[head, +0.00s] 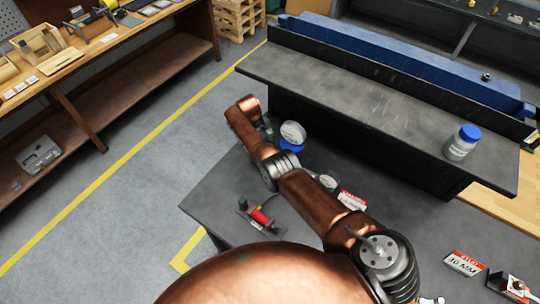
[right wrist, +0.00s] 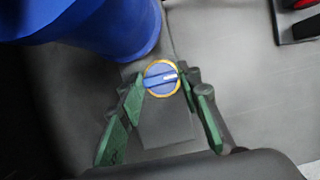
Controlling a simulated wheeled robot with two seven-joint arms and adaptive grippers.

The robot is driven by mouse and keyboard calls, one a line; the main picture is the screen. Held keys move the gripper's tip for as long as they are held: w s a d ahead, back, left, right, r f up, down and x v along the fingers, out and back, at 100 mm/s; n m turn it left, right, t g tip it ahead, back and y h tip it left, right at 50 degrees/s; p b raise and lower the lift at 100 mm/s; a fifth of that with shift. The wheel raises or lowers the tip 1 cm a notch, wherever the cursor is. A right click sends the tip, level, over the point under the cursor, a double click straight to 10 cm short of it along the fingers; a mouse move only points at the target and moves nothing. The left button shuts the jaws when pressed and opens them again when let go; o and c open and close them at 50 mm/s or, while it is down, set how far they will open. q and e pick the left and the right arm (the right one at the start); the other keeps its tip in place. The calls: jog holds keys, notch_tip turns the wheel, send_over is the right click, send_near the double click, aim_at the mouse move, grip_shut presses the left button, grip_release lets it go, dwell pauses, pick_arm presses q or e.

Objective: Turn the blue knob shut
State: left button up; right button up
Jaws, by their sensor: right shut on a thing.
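The blue knob (right wrist: 158,82) sits in a yellow ring on a dark grey block in the right wrist view. Its white mark points to the right of the picture. My right gripper (right wrist: 164,80) has its green fingertips on either side of the knob and is shut on it. A large blue cylindrical body (right wrist: 100,28) stands close by at the upper left. In the head view a blue body with a round pale top (head: 292,133) shows behind my copper right arm. The knob cannot be made out there, and the fingers are mostly hidden. My left gripper is not in view.
A red-handled device (head: 261,216) stands on the dark table (head: 215,200) left of my arm. A red and white sign (head: 352,201) lies partly behind the arm. A grey bench (head: 350,95) with a blue-capped jar (head: 461,146) runs behind. Floor at left is clear.

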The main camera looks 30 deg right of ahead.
jog(key=o, duration=1.2)
jog(key=shift+c, duration=0.2)
jog(key=v, duration=0.7)
jog(key=shift+r, duration=0.2)
